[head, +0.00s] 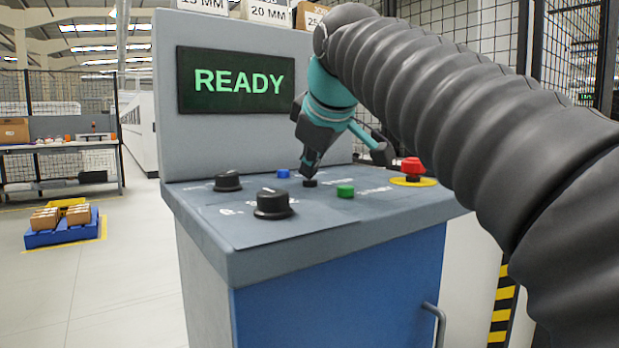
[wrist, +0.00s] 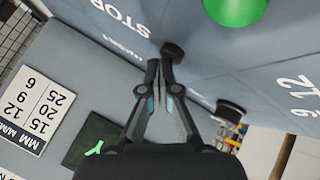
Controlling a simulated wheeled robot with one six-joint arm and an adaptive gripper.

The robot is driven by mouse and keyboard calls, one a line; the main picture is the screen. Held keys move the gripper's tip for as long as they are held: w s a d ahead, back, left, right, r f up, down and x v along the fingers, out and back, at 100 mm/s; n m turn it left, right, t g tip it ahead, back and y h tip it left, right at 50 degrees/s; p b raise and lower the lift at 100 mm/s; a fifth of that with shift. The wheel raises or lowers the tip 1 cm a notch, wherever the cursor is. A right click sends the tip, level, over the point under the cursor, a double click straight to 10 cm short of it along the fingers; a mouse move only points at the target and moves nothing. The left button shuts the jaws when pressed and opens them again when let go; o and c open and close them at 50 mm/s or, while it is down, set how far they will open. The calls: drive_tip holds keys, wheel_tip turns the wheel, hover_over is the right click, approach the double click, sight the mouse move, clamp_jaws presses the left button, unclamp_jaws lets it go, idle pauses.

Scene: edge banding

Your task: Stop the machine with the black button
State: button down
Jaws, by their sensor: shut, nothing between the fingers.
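The black button (head: 310,183) is a small round cap on the sloped top of the control console. In the wrist view the black button (wrist: 172,50) sits beside the printed word STOP. My gripper (head: 311,164) points down at it, its closed tips at or just above the cap. In the wrist view my gripper (wrist: 160,66) has its fingertips together and empty, right by the button's edge. I cannot tell whether they touch it. The display (head: 236,80) reads READY in green.
A green button (head: 346,191) and a blue button (head: 283,173) flank the black one. Two black knobs, one in front (head: 272,203) and one behind (head: 228,181), are to the left. A red mushroom button (head: 411,168) on a yellow ring is to the right.

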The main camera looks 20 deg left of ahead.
drive_tip(key=shift+r, duration=0.1)
drive_tip(key=shift+r+p, duration=0.75)
drive_tip(key=shift+p, duration=0.25)
wheel_tip(320, 180, up, 3)
drive_tip(key=p, duration=0.2)
drive_tip(key=shift+f+p, duration=0.15)
drive_tip(key=shift+p, duration=0.2)
drive_tip(key=shift+r, duration=1.15)
